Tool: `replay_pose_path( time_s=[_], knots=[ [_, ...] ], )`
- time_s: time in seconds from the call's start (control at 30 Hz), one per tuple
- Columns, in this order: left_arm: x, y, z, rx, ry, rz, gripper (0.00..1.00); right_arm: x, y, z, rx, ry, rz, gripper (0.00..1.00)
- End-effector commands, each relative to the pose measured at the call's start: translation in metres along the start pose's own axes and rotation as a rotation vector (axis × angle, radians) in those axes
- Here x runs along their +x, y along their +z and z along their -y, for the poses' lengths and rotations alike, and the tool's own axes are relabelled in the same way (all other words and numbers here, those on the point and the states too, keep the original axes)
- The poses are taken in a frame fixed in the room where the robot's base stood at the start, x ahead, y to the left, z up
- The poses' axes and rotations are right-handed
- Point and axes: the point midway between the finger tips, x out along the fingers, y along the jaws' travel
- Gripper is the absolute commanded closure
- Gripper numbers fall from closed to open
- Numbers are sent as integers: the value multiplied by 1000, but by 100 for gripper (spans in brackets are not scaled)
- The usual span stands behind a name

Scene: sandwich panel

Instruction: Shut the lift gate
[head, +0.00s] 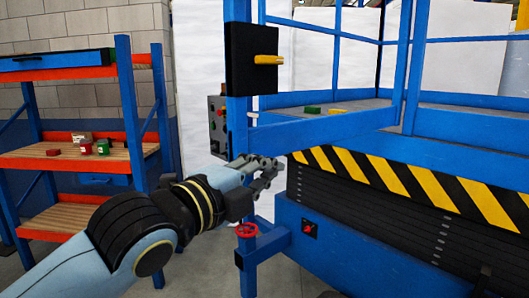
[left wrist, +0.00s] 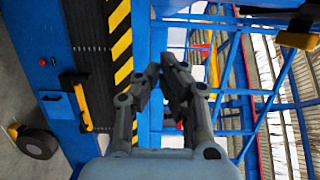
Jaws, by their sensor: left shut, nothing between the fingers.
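The blue lift (head: 330,125) stands on the right, with blue guard rails around its platform. I cannot tell for sure which rail section is the gate, or whether it stands open. A black plate with a yellow handle (head: 266,59) is on the near blue post; a yellow handle (left wrist: 298,40) on a black part also shows at the upper right of the left wrist view. My left gripper (head: 274,172) is shut and empty, beside the post, below the plate and near the platform's edge. Its fingers (left wrist: 164,70) lean together in the left wrist view. My right gripper is not in view.
A red valve wheel (head: 246,230) sits low on the post. A grey control box (head: 217,125) is behind it. A rack (head: 75,160) with small blocks stands left. Green (head: 312,110) and yellow blocks lie on the platform. The wrist view shows a yellow bar (left wrist: 82,103) on the lift's side.

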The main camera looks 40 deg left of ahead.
Motion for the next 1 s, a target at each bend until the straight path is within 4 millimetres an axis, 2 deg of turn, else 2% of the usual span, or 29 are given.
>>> replay_pose_path(
  time_s=[0.1,0.2,0.5,1.0],
  knots=[
    [28,0,4,-4,-1,1,100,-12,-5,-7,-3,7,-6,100],
    [42,5,3,6,2,-1,100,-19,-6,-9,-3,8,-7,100],
    [48,36,1,3,2,-2,100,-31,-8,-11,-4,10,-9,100],
    [49,39,-1,1,0,-7,100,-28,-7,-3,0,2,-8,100]
  ],
)
